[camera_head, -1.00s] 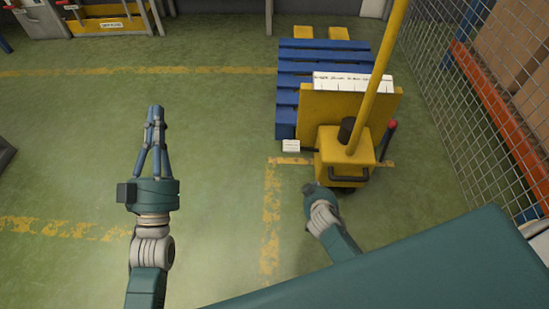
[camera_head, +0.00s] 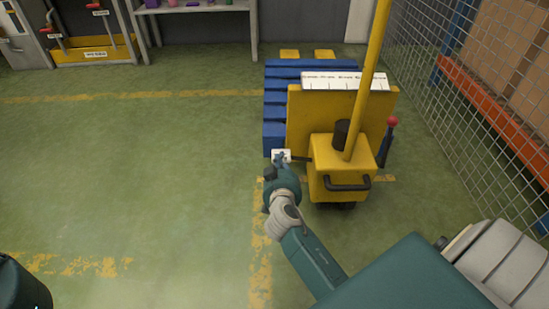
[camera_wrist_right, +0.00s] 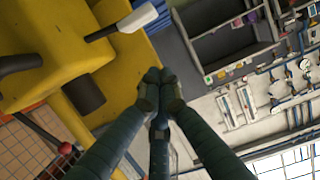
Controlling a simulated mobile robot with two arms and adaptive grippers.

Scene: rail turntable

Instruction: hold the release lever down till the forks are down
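A yellow pallet truck (camera_head: 325,183) with a tall mast stands at the right. A dark lever with a white end pad (camera_head: 281,155) sticks out from its left side; the pad also shows in the wrist view (camera_wrist_right: 138,17). A red-knobbed lever (camera_head: 391,122) is on its right side. Two yellow fork tips (camera_head: 324,53) show beyond the blue pallet (camera_head: 275,110). My right gripper (camera_head: 280,160) is at the white pad, fingers together and empty; in the wrist view its fingertips (camera_wrist_right: 158,76) appear apart from the pad. Contact cannot be told. My left gripper is out of view.
A wire mesh fence (camera_head: 440,110) and orange racking (camera_head: 500,110) stand at the right. A grey bench (camera_head: 190,8) and a yellow panel (camera_head: 90,48) are at the back. The green floor at left is clear.

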